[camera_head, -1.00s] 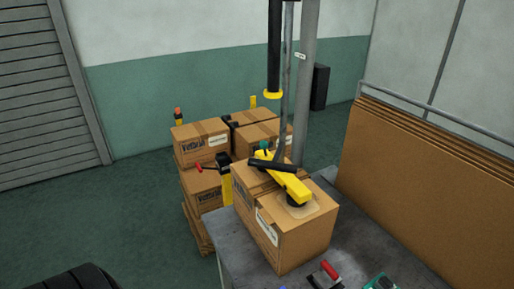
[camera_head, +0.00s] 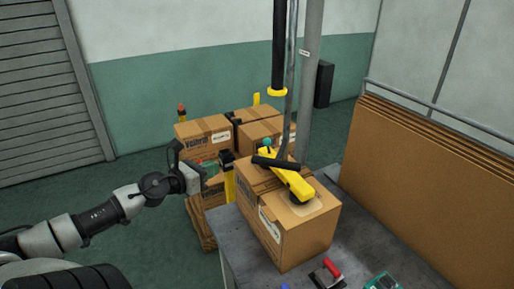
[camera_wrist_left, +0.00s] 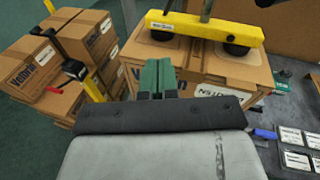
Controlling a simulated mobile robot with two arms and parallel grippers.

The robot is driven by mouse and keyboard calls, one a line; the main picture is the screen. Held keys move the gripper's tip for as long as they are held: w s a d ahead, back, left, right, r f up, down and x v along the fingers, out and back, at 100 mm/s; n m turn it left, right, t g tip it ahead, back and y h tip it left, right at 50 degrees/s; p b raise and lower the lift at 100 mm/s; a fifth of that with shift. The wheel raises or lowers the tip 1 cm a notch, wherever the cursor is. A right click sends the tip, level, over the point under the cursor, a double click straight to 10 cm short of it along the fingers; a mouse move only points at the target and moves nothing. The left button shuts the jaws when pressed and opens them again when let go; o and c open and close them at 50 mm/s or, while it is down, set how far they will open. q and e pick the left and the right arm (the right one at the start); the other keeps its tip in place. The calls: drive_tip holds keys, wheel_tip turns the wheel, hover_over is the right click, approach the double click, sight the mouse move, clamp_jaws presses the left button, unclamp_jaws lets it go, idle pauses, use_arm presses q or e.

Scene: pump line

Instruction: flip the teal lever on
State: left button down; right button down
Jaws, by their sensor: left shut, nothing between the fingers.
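The teal lever (camera_head: 267,142) is a small knob at the far end of the yellow vacuum lifter (camera_head: 287,180). The lifter rests by its dark cups on a cardboard box. That view also shows the lifter's yellow beam (camera_wrist_left: 205,28) ahead, but I cannot make out the teal lever there. My right gripper is not in view.
A yellow post with a black head (camera_head: 228,160) stands between my left gripper and the lifter's box (camera_head: 305,235). A black hose (camera_head: 278,45) and a grey pole (camera_head: 309,80) rise behind the lifter. A red-handled tool (camera_head: 331,269) lies on the grey table (camera_head: 365,235).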

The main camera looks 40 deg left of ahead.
use_arm(q)
drive_tip(key=shift+w+d+r+m+h, duration=0.15)
drive_tip(key=shift+d+r+m+h, duration=0.35)
drive_tip(key=shift+d+r+m, duration=0.55)
drive_tip(key=shift+a, duration=0.1)
approach(268, 148)
drive_tip(key=shift+w+d+r+p, duration=0.2)
drive_tip(key=shift+w+d+p, duration=0.05)
drive_tip(key=shift+w+p, duration=0.55)
drive_tip(key=shift+w+d+r+p, duration=0.2)
drive_tip(key=shift+w+p, duration=0.45)
drive_tip(key=shift+w, duration=0.25)
drive_tip(key=shift+w+d+r+p, duration=0.15)
drive_tip(key=shift+w+d+p, duration=0.1)
drive_tip(key=shift+w+p, duration=0.5)
drive_tip(key=shift+w+a, duration=0.1)
